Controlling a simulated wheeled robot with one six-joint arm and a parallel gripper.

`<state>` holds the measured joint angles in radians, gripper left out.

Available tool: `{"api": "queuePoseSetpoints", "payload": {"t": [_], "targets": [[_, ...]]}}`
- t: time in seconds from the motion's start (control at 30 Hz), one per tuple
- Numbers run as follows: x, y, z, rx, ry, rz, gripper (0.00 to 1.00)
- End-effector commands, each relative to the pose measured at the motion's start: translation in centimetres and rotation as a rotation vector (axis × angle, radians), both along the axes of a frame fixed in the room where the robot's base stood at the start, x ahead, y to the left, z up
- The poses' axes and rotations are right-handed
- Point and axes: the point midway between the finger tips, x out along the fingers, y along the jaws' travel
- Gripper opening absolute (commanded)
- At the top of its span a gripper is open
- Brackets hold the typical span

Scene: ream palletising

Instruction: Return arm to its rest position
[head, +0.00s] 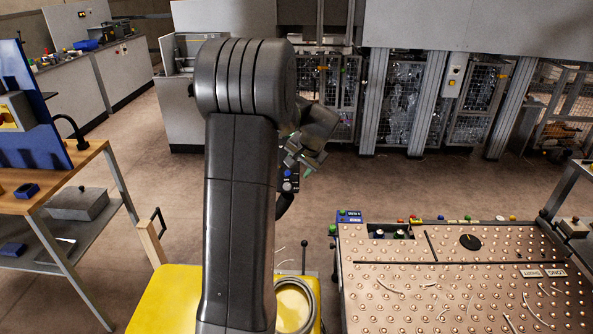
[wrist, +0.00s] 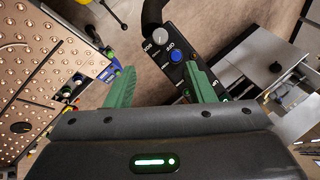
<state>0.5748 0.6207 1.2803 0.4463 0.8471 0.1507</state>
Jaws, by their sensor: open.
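My gripper (wrist: 160,82) shows in the wrist view with its two green fingers spread apart. No object is held between the fingers. In the head view my arm rises from the bottom centre and bends at the top. My gripper (head: 306,152) is partly hidden there behind the arm links, above open floor. A dark control box (wrist: 172,50) with a grey and a blue button lies beyond the fingers in the wrist view. I cannot tell its distance from the fingertips. No paper ream is seen.
A ball-studded table (head: 450,290) stands at lower right with coloured buttons along its far edge. A wooden-topped workbench (head: 88,160) is at left. A yellow surface (head: 165,300) lies low beside my arm. Fenced machines (head: 400,100) line the back. Floor (head: 390,185) between is clear.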

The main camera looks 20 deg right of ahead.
Motion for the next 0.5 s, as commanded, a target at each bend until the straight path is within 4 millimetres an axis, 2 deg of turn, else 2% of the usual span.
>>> {"api": "queuePoseSetpoints", "payload": {"t": [0.33,0.5], "targets": [[0.0,0.0,0.0,0.001,0.001,0.000,0.49],[0.6,0.1,-1.1,0.002,0.002,0.001,0.49]]}}
